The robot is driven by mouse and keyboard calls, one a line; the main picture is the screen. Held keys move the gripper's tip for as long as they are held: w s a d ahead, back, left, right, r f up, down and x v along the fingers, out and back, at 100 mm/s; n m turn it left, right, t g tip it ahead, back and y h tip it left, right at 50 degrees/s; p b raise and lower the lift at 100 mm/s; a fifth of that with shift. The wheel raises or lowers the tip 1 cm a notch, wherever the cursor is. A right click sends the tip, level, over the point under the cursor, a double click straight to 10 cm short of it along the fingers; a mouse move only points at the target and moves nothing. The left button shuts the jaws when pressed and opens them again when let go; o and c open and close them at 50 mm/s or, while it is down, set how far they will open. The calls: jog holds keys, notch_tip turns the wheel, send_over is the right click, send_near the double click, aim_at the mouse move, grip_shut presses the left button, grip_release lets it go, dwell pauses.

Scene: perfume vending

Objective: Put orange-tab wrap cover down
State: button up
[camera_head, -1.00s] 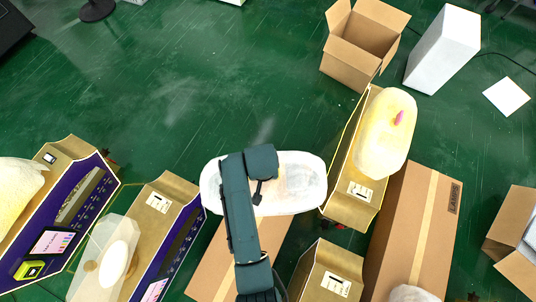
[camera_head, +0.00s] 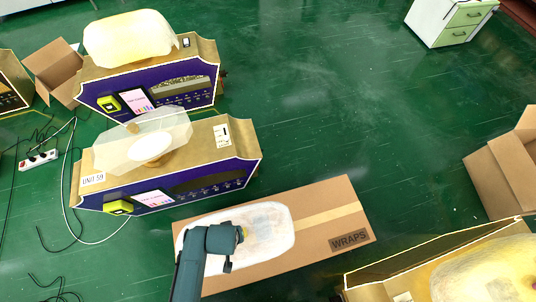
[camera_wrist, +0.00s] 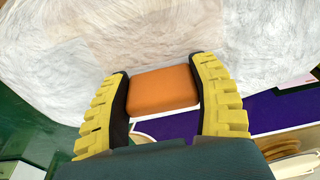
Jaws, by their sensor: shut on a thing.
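The orange-tab wrap cover (camera_head: 268,232) is a whitish, translucent rounded shell. In the head view it hangs at my arm's end, over a long cardboard box. In the wrist view its wrinkled white surface (camera_wrist: 150,35) fills the top, and its orange tab (camera_wrist: 163,91) sits between my yellow-padded fingers. My gripper (camera_wrist: 163,95) is shut on that tab. In the head view the gripper (camera_head: 240,234) overlaps the cover's middle, and the fingertips are mostly hidden. The cardboard box, marked WRAPS (camera_head: 335,205), lies on the floor; I cannot tell whether the cover touches it.
Two purple-fronted vending units stand at the left: one (camera_head: 215,65) with a yellowish cover (camera_head: 130,38), one (camera_head: 230,165) with a clear cover (camera_head: 115,150). Another covered unit (camera_head: 375,290) is at lower right. Open cartons stand at both sides. Green floor (camera_head: 330,90) is free in the middle.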

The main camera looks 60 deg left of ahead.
jog(key=shift+a+r, duration=0.1)
notch_tip(320, 180, down, 10)
jog(key=b, duration=0.5)
jog(key=shift+b, duration=0.4)
jog(key=o, duration=1.3)
jog(key=shift+c, duration=0.2)
jog(key=r+p, duration=0.2)
jog(key=r, duration=0.2)
jog(key=d+r+p, duration=0.1)
jog(key=r+p, duration=0.1)
jog(key=r, duration=0.2)
jog(key=d+r+p, duration=0.1)
jog(key=r+p, duration=0.1)
jog(key=r, duration=0.2)
jog(key=shift+s+p, duration=0.15)
jog(key=shift+p, duration=0.25)
